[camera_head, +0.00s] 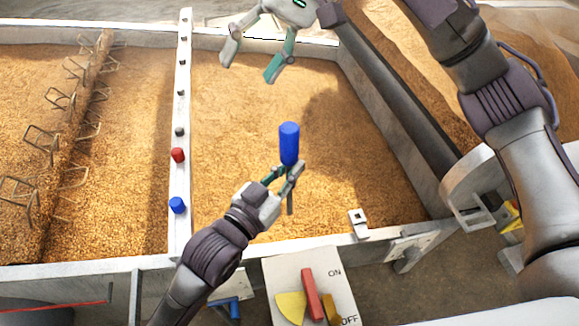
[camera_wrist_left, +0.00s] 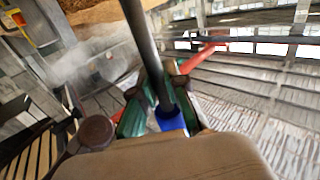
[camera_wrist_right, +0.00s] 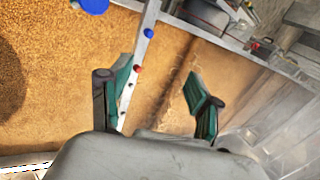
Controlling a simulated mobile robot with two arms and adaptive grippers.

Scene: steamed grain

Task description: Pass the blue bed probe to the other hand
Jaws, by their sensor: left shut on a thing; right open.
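The blue bed probe (camera_head: 289,143) is upright above the grain bed, with its thick blue handle on top and a thin grey shaft below. My left gripper (camera_head: 287,176) is shut on it just under the handle. In the left wrist view the dark shaft (camera_wrist_left: 140,38) and part of the blue handle (camera_wrist_left: 171,118) show between the fingers. My right gripper (camera_head: 249,68) is open and empty, above and to the left of the handle, clear of it. In the right wrist view its spread fingers (camera_wrist_right: 158,76) hold nothing; a blue round end (camera_wrist_right: 95,5), apparently the probe's handle, shows at the top edge.
A white divider rail (camera_head: 181,120) with a red knob (camera_head: 178,155) and a blue knob (camera_head: 177,205) splits the grain beds. Wire frames (camera_head: 60,98) stand at left. An ON/OFF panel (camera_head: 335,276) with levers sits in front. Air around the probe is free.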

